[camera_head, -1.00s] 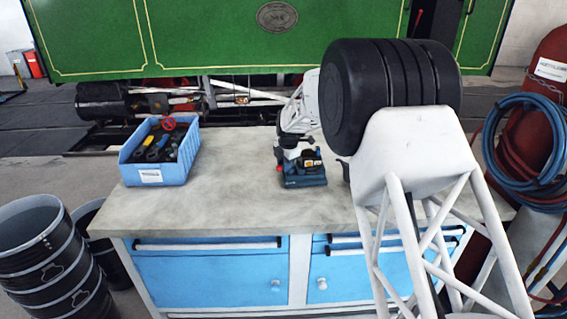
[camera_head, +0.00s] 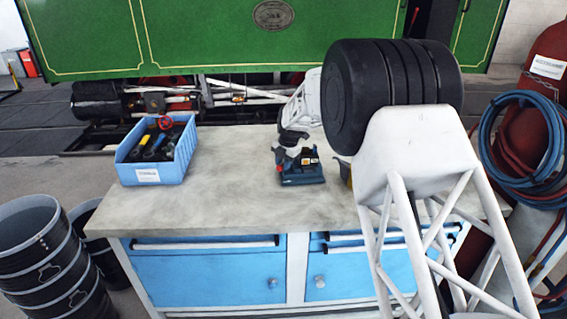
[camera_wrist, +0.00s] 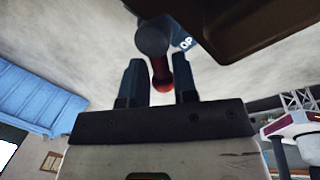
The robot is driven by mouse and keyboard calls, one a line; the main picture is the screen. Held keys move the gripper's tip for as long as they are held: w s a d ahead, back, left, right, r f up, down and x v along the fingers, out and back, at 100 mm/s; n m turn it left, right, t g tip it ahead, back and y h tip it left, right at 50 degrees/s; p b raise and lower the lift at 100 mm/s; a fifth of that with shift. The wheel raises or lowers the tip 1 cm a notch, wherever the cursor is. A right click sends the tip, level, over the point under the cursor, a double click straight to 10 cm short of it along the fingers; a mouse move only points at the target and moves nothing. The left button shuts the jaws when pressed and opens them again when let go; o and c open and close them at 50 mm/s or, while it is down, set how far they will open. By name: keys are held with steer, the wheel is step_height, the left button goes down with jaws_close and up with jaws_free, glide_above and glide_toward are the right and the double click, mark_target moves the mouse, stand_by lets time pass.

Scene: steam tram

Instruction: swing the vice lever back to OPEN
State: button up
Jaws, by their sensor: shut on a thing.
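The vice (camera_head: 302,172) is a small dark blue body on the workbench, beneath my wrist. Its lever has a red end (camera_wrist: 161,76), seen between my fingers in the wrist view. A pale label with the letters "OP" (camera_wrist: 186,43) shows beside the lever's round dark pivot (camera_wrist: 153,36); the rest of the word is hidden. My gripper (camera_wrist: 161,82) is shut on the lever, one dark finger on each side of the red end. In the head view my wrist partly hides the lever and fingers.
The grey workbench top (camera_head: 235,185) is clear between the vice and a blue crate (camera_head: 150,174) of tools at left. A yellowish object (camera_head: 345,172) is partly hidden by my arm at right. Black drums (camera_head: 35,250) stand left of the bench.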

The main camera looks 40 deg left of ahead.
steer(key=o, duration=0.7)
steer(key=shift+o, duration=0.2)
steer(key=shift+r, duration=0.15)
step_height(320, 180, up, 7)
steer(key=d, duration=0.1)
steer(key=shift+d+r, duration=0.2)
steer(key=shift+d, duration=0.1)
steer(key=shift+w, duration=0.1)
